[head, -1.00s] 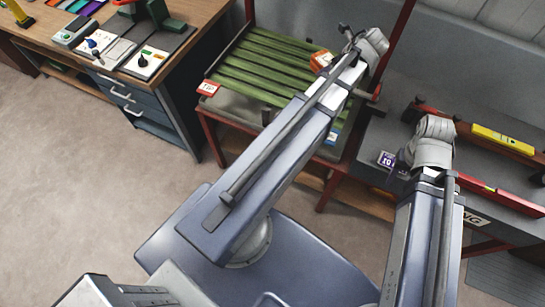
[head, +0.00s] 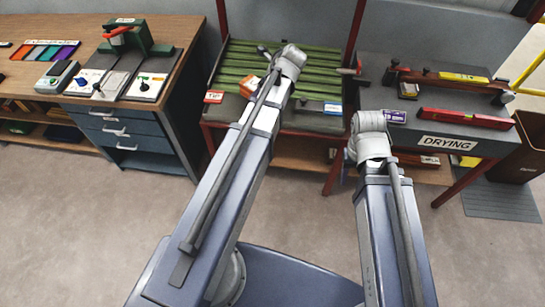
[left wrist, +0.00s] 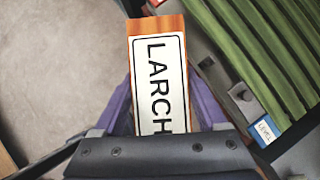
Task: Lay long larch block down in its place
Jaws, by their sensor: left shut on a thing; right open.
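The larch block (left wrist: 158,75) fills the middle of the left wrist view, orange with a white LARCH label facing the camera. My left gripper (left wrist: 165,110) is shut on it, one purple finger along each side. In the head view, an orange end (head: 251,87) shows beside my left wrist, over the green-slatted rack; my left fingers are hidden there. My right gripper (head: 368,126) is open and empty near the front left of the drying table, its fingers mostly hidden by the wrist.
The green slats (head: 320,62) sit in a red-framed rack with a red tag (head: 214,97) and a blue tag (head: 332,108). The drying table (head: 445,122) at right bears a red level (head: 467,118) and a yellow bar (head: 462,77). A wooden workbench (head: 190,35) stands left. The floor in front is clear.

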